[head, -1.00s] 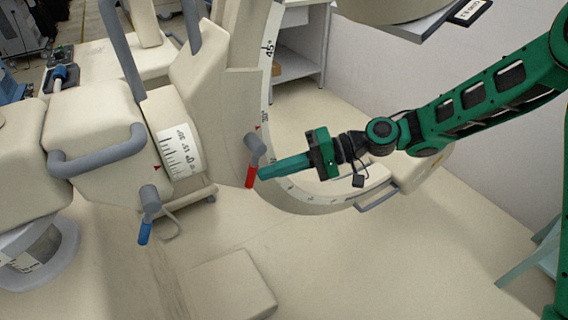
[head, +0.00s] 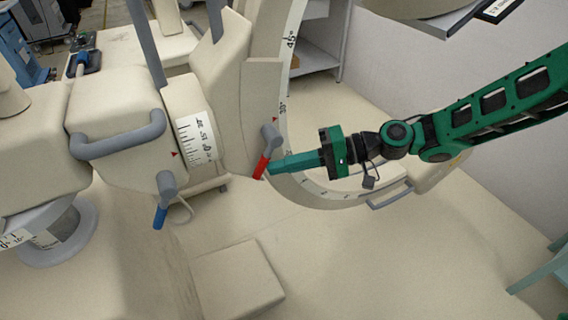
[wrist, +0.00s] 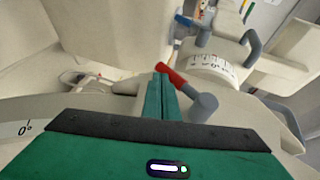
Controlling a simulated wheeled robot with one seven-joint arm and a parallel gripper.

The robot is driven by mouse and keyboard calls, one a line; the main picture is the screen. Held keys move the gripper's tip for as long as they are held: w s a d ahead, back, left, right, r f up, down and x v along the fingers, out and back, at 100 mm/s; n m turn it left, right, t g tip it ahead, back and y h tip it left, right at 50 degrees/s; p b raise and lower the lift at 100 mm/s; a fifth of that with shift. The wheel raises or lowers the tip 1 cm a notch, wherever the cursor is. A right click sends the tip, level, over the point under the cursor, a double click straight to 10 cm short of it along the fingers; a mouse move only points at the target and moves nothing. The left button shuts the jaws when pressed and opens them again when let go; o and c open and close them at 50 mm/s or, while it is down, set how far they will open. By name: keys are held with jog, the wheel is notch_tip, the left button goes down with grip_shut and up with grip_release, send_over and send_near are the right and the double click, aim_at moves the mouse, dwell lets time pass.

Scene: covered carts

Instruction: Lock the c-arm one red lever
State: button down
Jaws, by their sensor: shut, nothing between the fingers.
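The red lever (head: 262,167) of the C-arm hangs down from its grey pivot (head: 270,137), its lower end leaning a little left. It sits beside the curved arc with the angle scale. My gripper (head: 272,168) is shut and empty, its green fingertips at the right side of the red lever, touching or very close. In the wrist view the red lever (wrist: 171,75) lies just right of the shut fingertips (wrist: 160,72), with its grey pivot (wrist: 203,106) beyond to the right. Whether they press on it I cannot tell.
A blue lever (head: 160,217) hangs lower left on the C-arm body, below a grey handle (head: 118,138). The curved arc (head: 330,193) passes under my gripper. A white wall (head: 400,75) stands behind. The floor (head: 400,260) in front right is clear.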

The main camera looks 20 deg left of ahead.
jog(key=w+d, duration=0.7)
jog(key=d, duration=0.4)
jog(key=shift+d, duration=0.2)
jog(key=d+f+m+t+h, duration=0.2)
jog(key=d+m+t+h, duration=0.55)
jog(key=d, duration=2.25)
jog(key=s+d+r+m+h, duration=0.2)
jog(key=s+d+r, duration=0.1)
jog(key=s+d, duration=0.6)
jog(key=s+d+r+m+h, duration=0.3)
jog(key=s+d, duration=0.7)
jog(key=d, duration=0.1)
jog(key=shift+s+d+r, duration=0.2)
jog(key=shift+s+d, duration=0.1)
jog(key=shift+d, duration=0.05)
